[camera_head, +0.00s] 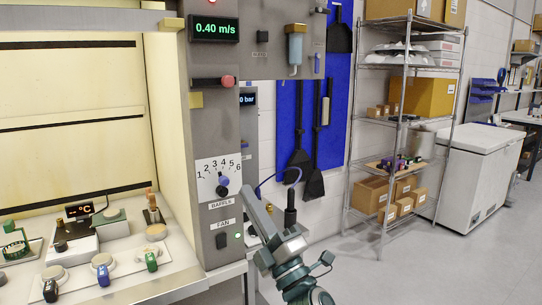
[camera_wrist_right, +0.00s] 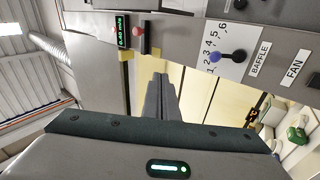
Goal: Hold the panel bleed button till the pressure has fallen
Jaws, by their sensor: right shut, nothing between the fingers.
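A grey panel (camera_head: 278,12) at the top centre of the head view carries a small dark round button (camera_head: 262,37) with a label under it, too small to read surely. A pressure display (camera_head: 248,99) ends in "0 bar"; its left part is hidden behind the fume hood's column. My right gripper (camera_head: 247,191) is shut and empty, well below the button, in front of the column's lower right side. Its closed fingers (camera_wrist_right: 160,82) point up in the right wrist view, where I cannot make out the button. My left gripper is out of view.
The column carries a 0.40 m/s display (camera_head: 214,29), a red button (camera_head: 227,83), a baffle knob (camera_head: 222,188) and a fan switch (camera_head: 221,240). A clear cylinder (camera_head: 295,47) hangs beside the dark button. A wire shelf (camera_head: 385,118) and white chest freezer (camera_head: 480,170) stand at right; floor there is open.

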